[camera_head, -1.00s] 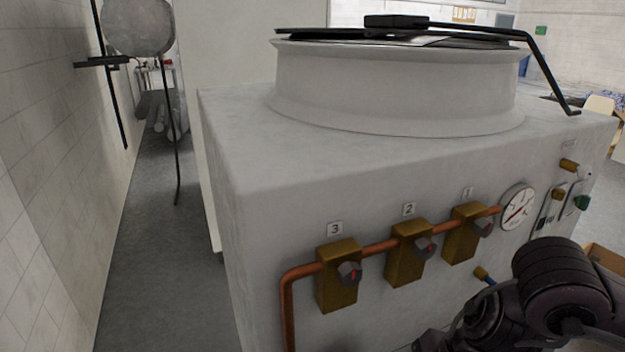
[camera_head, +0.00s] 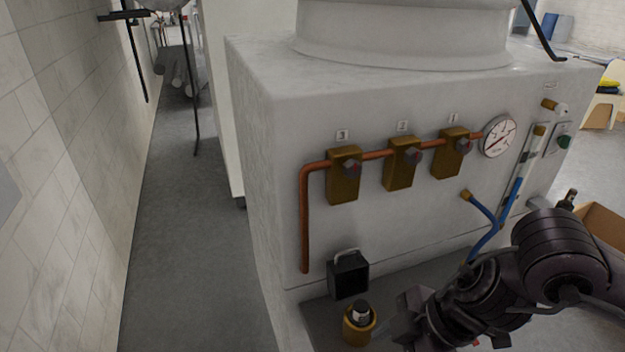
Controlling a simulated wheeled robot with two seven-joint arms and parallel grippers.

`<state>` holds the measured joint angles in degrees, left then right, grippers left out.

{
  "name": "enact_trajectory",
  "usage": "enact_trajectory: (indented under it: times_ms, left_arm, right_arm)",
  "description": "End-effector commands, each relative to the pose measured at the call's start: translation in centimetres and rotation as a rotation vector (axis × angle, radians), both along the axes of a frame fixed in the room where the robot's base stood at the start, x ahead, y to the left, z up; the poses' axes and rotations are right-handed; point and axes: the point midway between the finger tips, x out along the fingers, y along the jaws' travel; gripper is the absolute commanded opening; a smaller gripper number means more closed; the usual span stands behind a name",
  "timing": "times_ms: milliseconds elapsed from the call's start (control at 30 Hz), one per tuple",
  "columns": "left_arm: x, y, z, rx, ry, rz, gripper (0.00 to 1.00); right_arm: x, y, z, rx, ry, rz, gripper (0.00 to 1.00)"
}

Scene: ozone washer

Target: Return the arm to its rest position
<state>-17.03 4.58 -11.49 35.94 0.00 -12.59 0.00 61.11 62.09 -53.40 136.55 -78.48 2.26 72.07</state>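My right arm (camera_head: 510,270) comes in from the lower right in front of the white ozone washer (camera_head: 265,140). Its end (camera_head: 408,322) points left, close to a brass cup with a dark-topped item (camera_head: 359,322) on the washer's lower ledge. I cannot tell whether they touch, and the fingers are not clear enough to show open or shut. The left gripper is not in view. The washer's front carries three brass valves (camera_head: 345,176) on a copper pipe, labelled 3, 2 and 1, and a round gauge (camera_head: 498,136).
A black box with a handle (camera_head: 347,273) stands on the ledge. A blue hose (camera_head: 487,235) runs down the front at right. A cardboard box (camera_head: 602,226) is at the right. The grey floor (camera_head: 185,260) between the washer and the left wall is clear.

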Motion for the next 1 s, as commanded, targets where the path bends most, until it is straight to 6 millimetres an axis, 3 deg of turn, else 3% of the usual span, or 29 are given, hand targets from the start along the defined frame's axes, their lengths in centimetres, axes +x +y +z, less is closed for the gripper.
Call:
enact_trajectory:
  times_ms: [367,500,600,700,800,900,1000]
  left_arm:
    - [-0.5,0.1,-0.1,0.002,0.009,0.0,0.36]
    - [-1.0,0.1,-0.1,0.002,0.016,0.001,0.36]
    - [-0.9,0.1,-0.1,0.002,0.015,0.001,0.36]
    - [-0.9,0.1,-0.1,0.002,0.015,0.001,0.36]
    - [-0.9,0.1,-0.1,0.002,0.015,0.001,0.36]
    - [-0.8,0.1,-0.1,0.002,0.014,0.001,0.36]
    - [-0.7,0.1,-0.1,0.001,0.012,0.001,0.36]
  right_arm:
    - [1.0,8.7,1.1,0.254,-0.219,0.078,0.49]
    - [2.1,12.5,3.1,0.408,-0.345,0.012,0.49]
    - [3.8,13.9,4.9,0.505,-0.432,-0.122,0.49]
    - [6.0,13.1,5.9,0.546,-0.482,-0.314,0.49]
    - [8.0,10.4,5.1,0.523,-0.481,-0.54,0.49]
    - [9.0,6.3,2.4,0.438,-0.421,-0.774,0.49]
    - [8.2,1.9,-1.5,0.314,-0.315,-0.977,0.49]
